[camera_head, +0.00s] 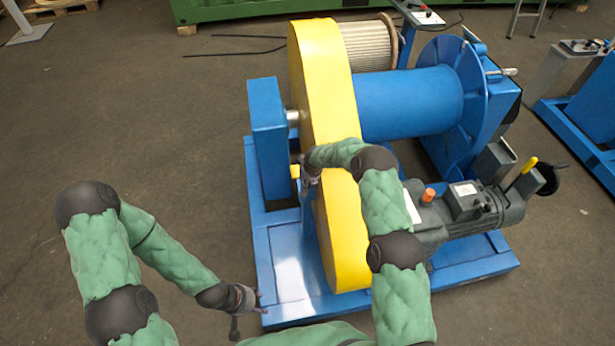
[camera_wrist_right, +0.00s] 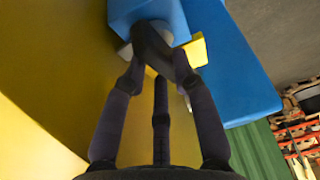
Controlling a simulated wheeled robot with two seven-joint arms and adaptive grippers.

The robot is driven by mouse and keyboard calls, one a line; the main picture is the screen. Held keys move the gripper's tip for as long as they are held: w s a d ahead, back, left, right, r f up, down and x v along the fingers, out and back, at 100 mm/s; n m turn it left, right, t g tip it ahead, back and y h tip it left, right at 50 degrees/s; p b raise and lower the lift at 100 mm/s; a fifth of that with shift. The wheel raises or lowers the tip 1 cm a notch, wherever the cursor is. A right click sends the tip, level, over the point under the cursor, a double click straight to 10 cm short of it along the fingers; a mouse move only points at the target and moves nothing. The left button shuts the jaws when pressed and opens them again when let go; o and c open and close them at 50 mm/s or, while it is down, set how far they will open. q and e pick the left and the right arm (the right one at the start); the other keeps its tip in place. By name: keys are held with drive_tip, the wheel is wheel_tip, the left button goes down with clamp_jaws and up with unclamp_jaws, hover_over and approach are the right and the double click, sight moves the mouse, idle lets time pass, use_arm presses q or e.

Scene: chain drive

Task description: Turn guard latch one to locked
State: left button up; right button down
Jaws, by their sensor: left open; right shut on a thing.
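The yellow chain guard (camera_head: 335,120) stands upright on the blue frame (camera_head: 285,270). My right arm reaches over the guard, and its gripper (camera_head: 310,170) is at the guard's left face, beside the blue post. In the right wrist view my right gripper (camera_wrist_right: 157,68) is shut on a dark handle (camera_wrist_right: 152,40), which looks like the guard latch, in front of a blue block. A small yellow piece (camera_wrist_right: 197,52) shows beside it. The fingers hide part of the latch, so its turn angle is unclear. My left gripper (camera_head: 243,302) is open and empty by the frame's front left corner.
A blue drum (camera_head: 410,103) and a grey motor (camera_head: 470,212) with an orange cap are right of the guard. A blue post (camera_head: 267,135) rises left of the guard. The floor on the left is clear.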

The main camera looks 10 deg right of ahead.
drive_tip(key=c, duration=1)
unclamp_jaws()
drive_tip(key=shift+r, duration=0.1)
drive_tip(key=v, duration=1.1)
drive_tip(key=shift+s+r, duration=0.25)
drive_tip(key=shift+r, duration=0.1)
